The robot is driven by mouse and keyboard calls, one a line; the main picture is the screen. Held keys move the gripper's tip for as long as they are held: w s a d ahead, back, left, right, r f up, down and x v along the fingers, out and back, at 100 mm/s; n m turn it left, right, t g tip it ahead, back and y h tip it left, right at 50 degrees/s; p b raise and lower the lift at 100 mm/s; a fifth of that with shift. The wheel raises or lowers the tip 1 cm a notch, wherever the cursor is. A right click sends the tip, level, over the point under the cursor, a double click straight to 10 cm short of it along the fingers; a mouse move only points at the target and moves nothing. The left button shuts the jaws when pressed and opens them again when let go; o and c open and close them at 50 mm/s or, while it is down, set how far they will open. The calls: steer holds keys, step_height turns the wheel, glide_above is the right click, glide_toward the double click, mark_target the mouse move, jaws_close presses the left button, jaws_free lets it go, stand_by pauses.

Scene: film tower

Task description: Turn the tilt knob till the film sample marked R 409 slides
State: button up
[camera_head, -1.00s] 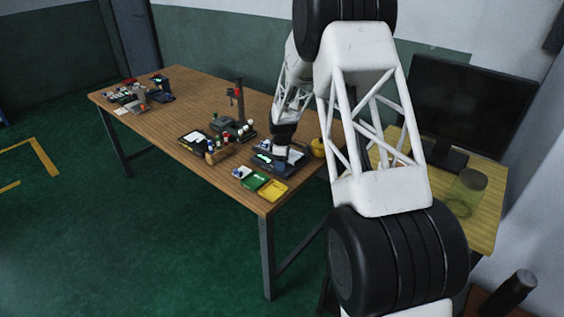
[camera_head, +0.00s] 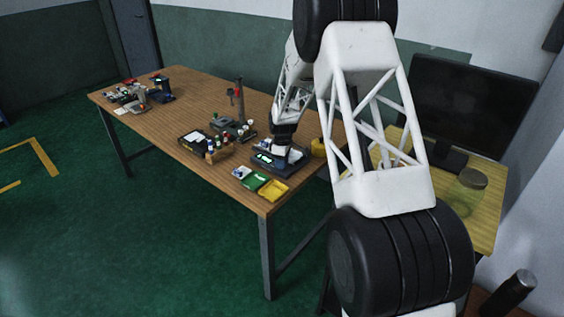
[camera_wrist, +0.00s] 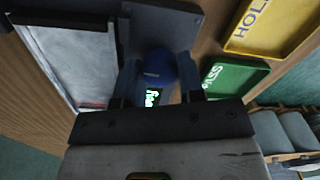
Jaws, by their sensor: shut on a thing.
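My gripper (camera_wrist: 158,80) is shut on the blue tilt knob (camera_wrist: 158,64), with one finger on each side of it in the wrist view. A small display with green digits (camera_wrist: 153,97) shows just below the knob; I cannot read it. A pale grey sheet-like surface (camera_wrist: 75,62) in a dark frame lies to the left of the knob. I cannot make out the mark R 409 on any film sample. In the head view my gripper (camera_head: 281,142) is over the dark tilt device (camera_head: 290,166), and my wrist hides most of its top.
A yellow HOLD tray (camera_wrist: 262,25) and a green PASS tray (camera_wrist: 235,78) lie to the right in the wrist view. Small bottles (camera_head: 214,147) and a stand (camera_head: 238,103) are farther along the wooden table (camera_head: 200,90). The table's front edge is close to the trays.

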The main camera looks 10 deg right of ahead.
steer(key=m, duration=0.8)
steer(key=shift+m, duration=0.3)
steer(key=m, duration=0.4)
steer(key=shift+m, duration=2.1)
steer(key=o, duration=0.9)
steer(key=shift+r, duration=0.1)
steer(key=shift+r, duration=3.85)
